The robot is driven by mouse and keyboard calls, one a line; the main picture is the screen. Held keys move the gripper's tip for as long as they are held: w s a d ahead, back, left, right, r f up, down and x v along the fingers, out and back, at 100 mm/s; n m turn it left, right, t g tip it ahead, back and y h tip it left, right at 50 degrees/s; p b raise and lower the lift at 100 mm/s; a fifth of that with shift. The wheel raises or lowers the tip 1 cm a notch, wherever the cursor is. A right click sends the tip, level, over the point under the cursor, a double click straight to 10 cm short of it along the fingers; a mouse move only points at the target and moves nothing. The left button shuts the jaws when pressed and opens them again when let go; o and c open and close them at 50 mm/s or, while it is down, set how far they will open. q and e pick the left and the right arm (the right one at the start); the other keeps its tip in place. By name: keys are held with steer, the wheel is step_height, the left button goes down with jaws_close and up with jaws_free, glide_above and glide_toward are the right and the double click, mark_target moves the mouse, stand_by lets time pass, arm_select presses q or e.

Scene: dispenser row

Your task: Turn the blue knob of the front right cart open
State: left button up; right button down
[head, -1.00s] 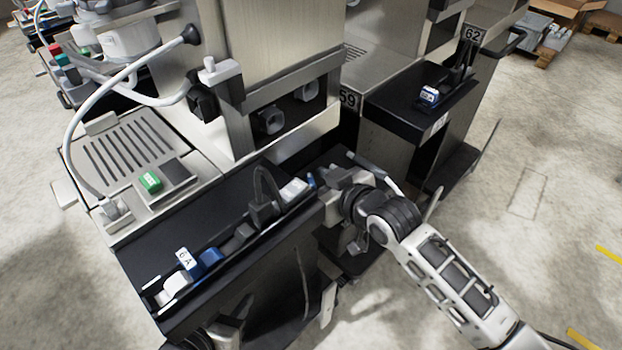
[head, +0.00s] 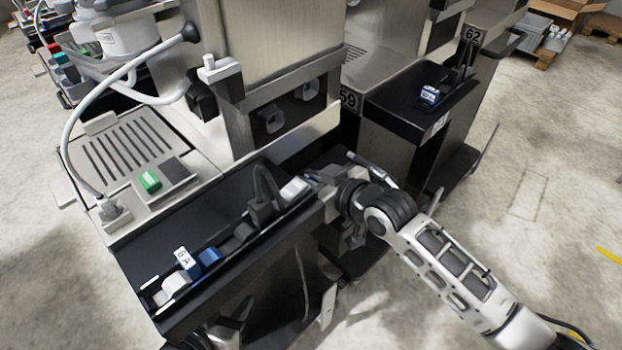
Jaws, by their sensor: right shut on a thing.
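The near cart (head: 225,285) has a black top tray holding a row of fittings. My right gripper (head: 318,179) is at the right end of this row, beside a white block (head: 294,188). It is shut on the blue knob there. The gripper and wrist hide nearly all of this knob, so its turn angle cannot be read. My left gripper does not show in the view.
A blue fitting (head: 209,256) and a white tag marked 6A (head: 183,257) sit at the tray's left end. A black cable (head: 262,185) rises from the tray. Another cart (head: 425,105) stands behind to the right. The floor at right is clear.

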steer(key=shift+w+n+g+y, duration=0.1)
steer(key=shift+n+g+y, duration=0.2)
steer(key=shift+n+g, duration=0.1)
steer(key=c, duration=1.2)
jaws_free()
steer(key=shift+d, duration=0.1)
steer(key=v, duration=1.6)
steer(key=s+f+m, duration=0.1)
steer(key=f, duration=0.1)
steer(key=s+f+m+t+h, duration=0.1)
steer(key=f, duration=0.1)
steer(key=s+f+m+h, duration=0.1)
steer(key=f, duration=0.1)
steer(key=shift+s+a+f+m+t, duration=0.15)
steer(key=shift+a+f+m+t, duration=0.15)
steer(key=shift+a+t, duration=0.1)
steer(key=s+d+f+m+h, duration=0.3)
steer(key=s+d+f+h, duration=0.1)
steer(key=s+f, duration=0.3)
steer(key=shift+f+g, duration=0.3)
steer(key=shift+f, duration=0.4)
